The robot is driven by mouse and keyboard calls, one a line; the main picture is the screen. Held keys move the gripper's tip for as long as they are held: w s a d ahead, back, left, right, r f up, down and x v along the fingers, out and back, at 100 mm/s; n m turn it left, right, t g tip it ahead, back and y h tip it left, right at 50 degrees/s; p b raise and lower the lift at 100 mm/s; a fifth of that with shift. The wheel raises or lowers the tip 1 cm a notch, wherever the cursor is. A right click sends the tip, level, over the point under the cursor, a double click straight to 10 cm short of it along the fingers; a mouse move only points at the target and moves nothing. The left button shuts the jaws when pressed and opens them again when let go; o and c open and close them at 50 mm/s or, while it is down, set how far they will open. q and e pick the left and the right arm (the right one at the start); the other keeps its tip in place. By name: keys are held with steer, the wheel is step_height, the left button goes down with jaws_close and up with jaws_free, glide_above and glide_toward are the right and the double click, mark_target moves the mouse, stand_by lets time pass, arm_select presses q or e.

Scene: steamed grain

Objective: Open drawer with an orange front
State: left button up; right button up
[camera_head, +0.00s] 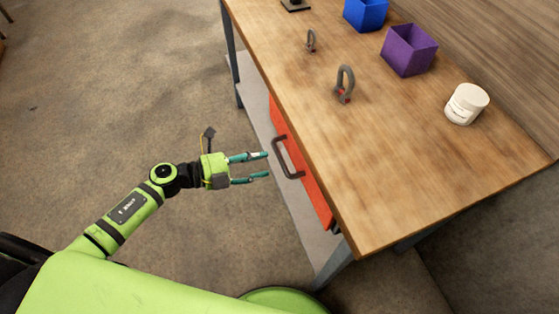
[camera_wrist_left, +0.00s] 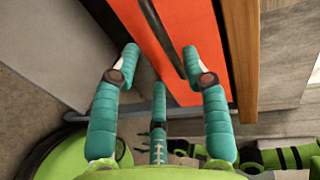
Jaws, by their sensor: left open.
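The orange drawer front (camera_head: 312,190) is under the wooden table top, on its left long side, and looks shut. Its dark bar handle (camera_head: 287,158) sticks out from it. My left gripper (camera_head: 268,165) is open and empty, with its teal fingers pointing right at the handle, a short gap away. In the left wrist view, the orange front (camera_wrist_left: 150,35) lies ahead of the fingers. The handle (camera_wrist_left: 168,42) runs between the spread fingertips of my left gripper (camera_wrist_left: 160,62); I cannot tell whether they touch it. My right gripper is not in view.
The wooden table (camera_head: 420,160) carries two grey shackles (camera_head: 345,84) (camera_head: 310,41), a white jar (camera_head: 466,104), a purple box (camera_head: 408,50) and a blue box (camera_head: 365,14). A grey lower shelf (camera_head: 256,100) and table legs stand near the drawer. The floor at left is clear.

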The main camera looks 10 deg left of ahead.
mark_target(280, 159)
arm_select(q)
steer(key=x, duration=0.3)
steer(key=p+x, duration=0.1)
steer(key=x, duration=0.1)
steer(key=shift+w+d+r, duration=0.1)
steer(key=shift+d+r, duration=0.05)
steer(key=shift+d, duration=0.3)
steer(key=shift+w+d, duration=0.2)
jaws_close()
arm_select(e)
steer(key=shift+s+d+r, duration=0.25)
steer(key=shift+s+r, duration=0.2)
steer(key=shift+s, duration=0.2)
